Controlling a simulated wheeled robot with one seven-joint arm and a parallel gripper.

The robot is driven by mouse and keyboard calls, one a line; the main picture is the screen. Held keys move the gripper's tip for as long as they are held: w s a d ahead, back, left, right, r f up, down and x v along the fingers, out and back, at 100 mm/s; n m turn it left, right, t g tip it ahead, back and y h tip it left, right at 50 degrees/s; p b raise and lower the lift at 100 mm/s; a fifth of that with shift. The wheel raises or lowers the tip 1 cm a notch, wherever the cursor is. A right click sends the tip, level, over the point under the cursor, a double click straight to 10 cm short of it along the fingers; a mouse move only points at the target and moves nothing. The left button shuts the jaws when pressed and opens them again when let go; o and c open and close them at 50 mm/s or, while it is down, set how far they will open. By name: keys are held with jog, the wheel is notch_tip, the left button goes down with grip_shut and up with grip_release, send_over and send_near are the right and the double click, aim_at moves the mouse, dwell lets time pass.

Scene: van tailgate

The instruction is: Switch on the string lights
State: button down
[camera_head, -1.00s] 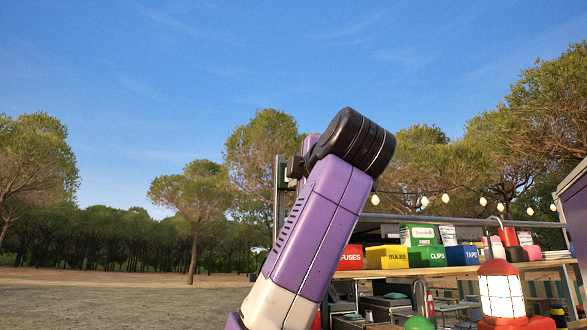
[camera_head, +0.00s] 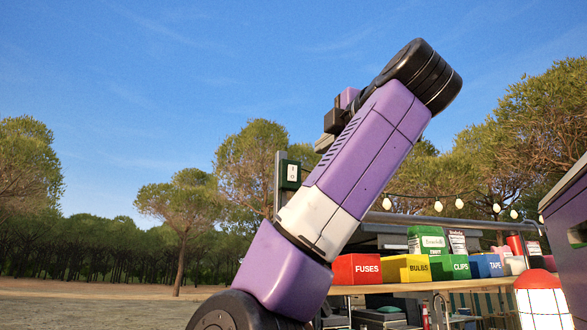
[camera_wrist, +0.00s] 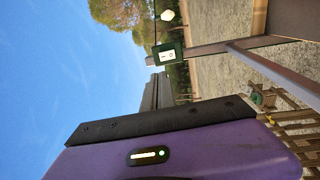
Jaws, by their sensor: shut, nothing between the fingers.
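The string lights (camera_head: 438,207) hang as pale bulbs on a dark wire at the right, above the shelf; I cannot tell if they are lit. A green box with a white rocker switch (camera_head: 291,173) is fixed to an upright post left of my arm. In the wrist view the switch (camera_wrist: 168,55) faces me, with one bulb (camera_wrist: 167,16) beyond it. My gripper (camera_wrist: 157,78) is shut and empty, its grey fingers pointing at the switch, their tips just below it in the picture. I cannot tell whether they touch it. In the head view my arm largely hides the fingers.
A shelf holds red (camera_head: 357,269), yellow (camera_head: 405,268), green (camera_head: 450,267) and blue (camera_head: 487,265) bins. A red-topped lantern (camera_head: 541,300) stands at the lower right. A metal rail (camera_head: 420,219) runs above the shelf. Left of the post is open ground.

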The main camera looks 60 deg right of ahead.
jog(key=shift+d, duration=0.1)
jog(key=shift+w, duration=0.1)
jog(key=p, duration=0.7)
send_near(292, 165)
jog(key=x, duration=0.5)
jog(key=shift+d+r, duration=0.2)
jog(key=shift+d, duration=0.1)
jog(key=shift+w+d+f, duration=0.1)
jog(key=shift+w+d, duration=0.35)
jog(key=shift+w, duration=0.15)
